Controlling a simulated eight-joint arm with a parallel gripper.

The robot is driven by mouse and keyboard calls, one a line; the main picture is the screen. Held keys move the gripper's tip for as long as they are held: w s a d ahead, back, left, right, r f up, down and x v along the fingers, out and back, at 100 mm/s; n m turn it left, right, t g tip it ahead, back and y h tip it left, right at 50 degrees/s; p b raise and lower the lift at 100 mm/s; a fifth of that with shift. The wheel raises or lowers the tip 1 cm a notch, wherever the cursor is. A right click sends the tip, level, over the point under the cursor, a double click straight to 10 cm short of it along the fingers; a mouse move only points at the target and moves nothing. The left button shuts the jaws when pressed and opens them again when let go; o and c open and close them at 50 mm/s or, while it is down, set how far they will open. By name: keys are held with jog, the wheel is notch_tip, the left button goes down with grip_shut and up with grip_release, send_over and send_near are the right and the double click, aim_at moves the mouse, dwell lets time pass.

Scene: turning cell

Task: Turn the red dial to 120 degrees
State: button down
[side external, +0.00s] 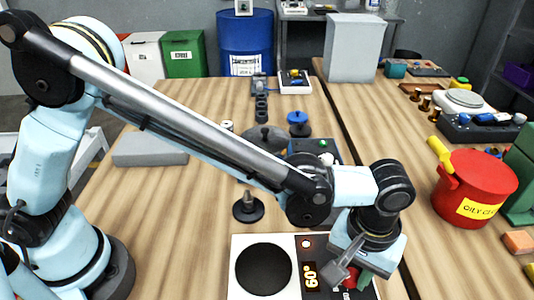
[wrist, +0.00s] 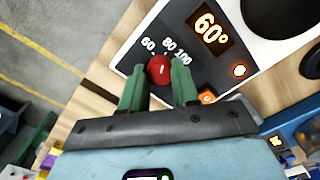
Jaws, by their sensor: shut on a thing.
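The red dial (wrist: 159,68) is a round red knob on the dark panel of a white hotplate (side external: 239,283). Printed marks 60, 80 and 100 show around it in the wrist view. The panel's lit display (wrist: 208,27) reads 60°. My gripper (wrist: 160,77) has two green fingers, one on each side of the dial, and is shut on it. In the side external view, my gripper (side external: 357,277) is low over the panel's right end and hides most of the dial. The dial's exact pointer angle is hard to tell.
A black round plate (side external: 264,269) lies left of the panel, and an orange light (side external: 306,244) glows near the display. A black-based post (side external: 248,208) stands behind the hotplate. A red can (side external: 475,185) stands at the right. The wooden table is clear at front left.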

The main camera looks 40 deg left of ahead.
aim_at(352, 275)
jog(key=m, duration=0.5)
jog(key=shift+m, duration=0.4)
jog(key=m, duration=0.8)
jog(key=shift+m, duration=0.4)
jog(key=m, duration=0.4)
jog(key=shift+m, duration=0.3)
jog(key=c, duration=0.8)
grip_release()
jog(key=shift+c, duration=0.2)
notch_tip(352, 275, up, 12)
